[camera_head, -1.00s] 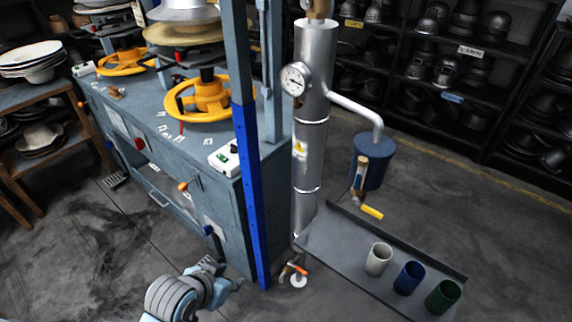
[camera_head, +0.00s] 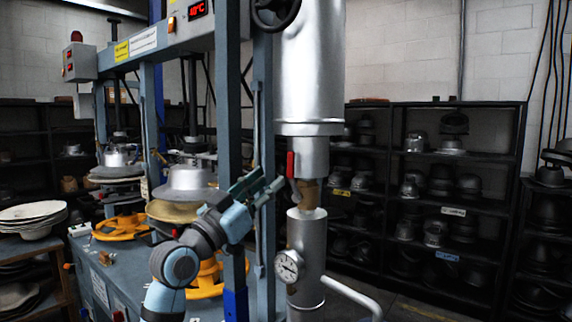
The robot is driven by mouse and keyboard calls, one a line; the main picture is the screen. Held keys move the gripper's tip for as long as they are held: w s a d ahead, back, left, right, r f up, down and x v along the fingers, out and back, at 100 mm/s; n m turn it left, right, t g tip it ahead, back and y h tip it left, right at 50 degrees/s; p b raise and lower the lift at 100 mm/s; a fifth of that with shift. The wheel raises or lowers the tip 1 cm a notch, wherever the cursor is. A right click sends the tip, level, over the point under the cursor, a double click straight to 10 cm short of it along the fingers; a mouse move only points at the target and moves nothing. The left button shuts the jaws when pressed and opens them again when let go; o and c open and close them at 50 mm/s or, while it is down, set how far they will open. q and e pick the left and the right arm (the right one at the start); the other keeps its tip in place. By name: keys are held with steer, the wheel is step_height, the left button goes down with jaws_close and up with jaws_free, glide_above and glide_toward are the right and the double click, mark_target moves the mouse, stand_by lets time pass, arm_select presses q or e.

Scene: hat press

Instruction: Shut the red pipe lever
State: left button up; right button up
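The red pipe lever (camera_head: 291,164) is a small red handle standing upright against the left side of the vertical silver pipe (camera_head: 310,100). Its metal arm bends down to a brass-coloured valve (camera_head: 309,195) between the upper and lower pipe sections. My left gripper (camera_head: 271,177) is raised to about the lever's height, just left of it in the picture. Its two teal fingers point right towards the lever with a gap between them, and nothing shows in it. Whether it touches the lever is hard to tell; a small gap shows. My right gripper is out of view.
A blue-grey press frame post (camera_head: 228,80) stands behind my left arm. A black handwheel (camera_head: 275,12) is above the lever. A pressure gauge (camera_head: 288,266) sits on the lower pipe. Shelves with hat moulds (camera_head: 440,185) stand behind to the right.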

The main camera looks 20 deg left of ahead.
mark_target(289, 164)
arm_select(q)
steer(key=p+x, duration=0.1)
steer(key=x, duration=0.7)
steer(key=shift+s+d, duration=0.1)
steer(key=shift+f, duration=0.1)
steer(key=shift+c, duration=0.2)
jaws_close()
